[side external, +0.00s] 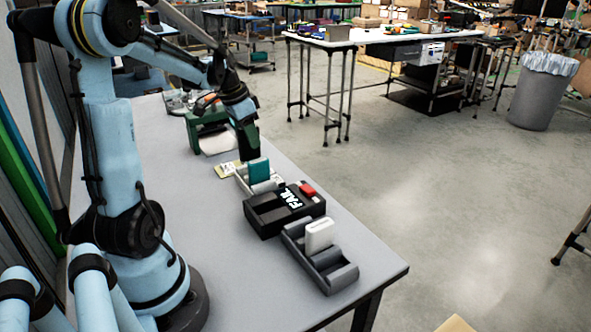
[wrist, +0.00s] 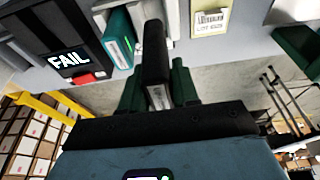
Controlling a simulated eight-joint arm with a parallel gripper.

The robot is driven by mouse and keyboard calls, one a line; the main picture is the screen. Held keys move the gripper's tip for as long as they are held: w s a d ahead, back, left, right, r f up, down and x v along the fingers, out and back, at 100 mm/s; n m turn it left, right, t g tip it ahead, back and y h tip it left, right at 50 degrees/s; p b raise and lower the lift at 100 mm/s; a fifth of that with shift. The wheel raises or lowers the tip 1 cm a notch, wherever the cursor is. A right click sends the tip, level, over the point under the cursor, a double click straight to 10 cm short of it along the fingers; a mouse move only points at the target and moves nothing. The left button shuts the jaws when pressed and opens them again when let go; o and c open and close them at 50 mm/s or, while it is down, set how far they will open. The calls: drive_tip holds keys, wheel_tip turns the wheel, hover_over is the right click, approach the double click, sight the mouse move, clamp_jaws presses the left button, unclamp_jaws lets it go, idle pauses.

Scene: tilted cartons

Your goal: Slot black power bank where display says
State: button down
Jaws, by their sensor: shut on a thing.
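My gripper (wrist: 160,88) is shut on the black power bank (wrist: 155,50), which stands up between its green fingers. In the side external view my gripper (side external: 249,147) is above the table, just behind a light grey carton (side external: 243,180) holding a teal power bank (side external: 259,171). The black tester (side external: 262,217) has an empty slot; its display (side external: 291,198) reads FAIL, and beside it is a red button (side external: 308,190). The display also reads FAIL in the wrist view (wrist: 68,60). A dark grey carton (side external: 338,275) in front holds a white power bank (side external: 319,234). Both cartons have free room.
A green stand (side external: 196,132) is behind my gripper. A pale yellow label card (side external: 226,170) lies by the light grey carton and shows in the wrist view (wrist: 209,22). The tester and cartons sit close together near the table's right edge. The grey table (side external: 215,265) is clear at front left.

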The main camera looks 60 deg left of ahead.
sight(252, 158)
drive_tip(key=shift+f, duration=3.25)
drive_tip(key=shift+f, duration=0.25)
drive_tip(key=c, duration=0.8)
unclamp_jaws()
drive_tip(key=c, duration=0.3)
drive_tip(key=shift+r, duration=0.15)
drive_tip(key=shift+r, duration=3.9)
